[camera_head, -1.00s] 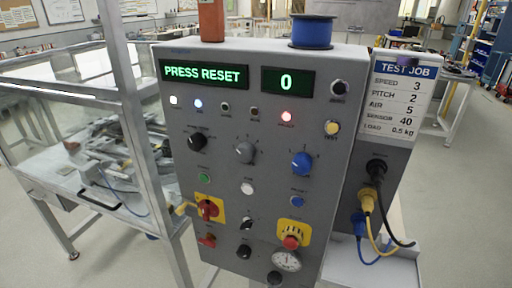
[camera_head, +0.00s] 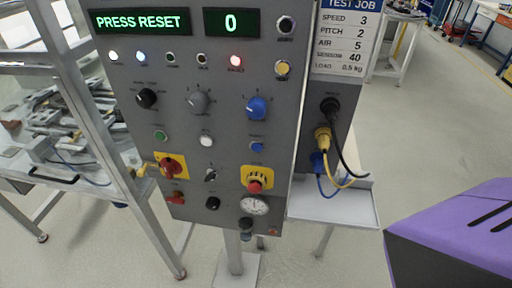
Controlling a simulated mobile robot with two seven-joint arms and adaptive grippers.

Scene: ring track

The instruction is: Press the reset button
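The grey control panel (camera_head: 225,105) stands upright in front of me. Its left display (camera_head: 140,22) reads "PRESS RESET" and its right display (camera_head: 231,23) reads "0". A small blue button (camera_head: 256,146) sits below the large blue knob (camera_head: 257,108); its small label looks like "RESET" but is blurred. A white button (camera_head: 207,141) and a green button (camera_head: 160,135) are in the same row to its left. The red emergency knob (camera_head: 254,186) on a yellow plate is just below the blue button. Neither of my grippers is in view.
Cables (camera_head: 339,165) hang on the right above a grey tray (camera_head: 345,206). A metal-framed cell (camera_head: 95,120) stands at the left.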

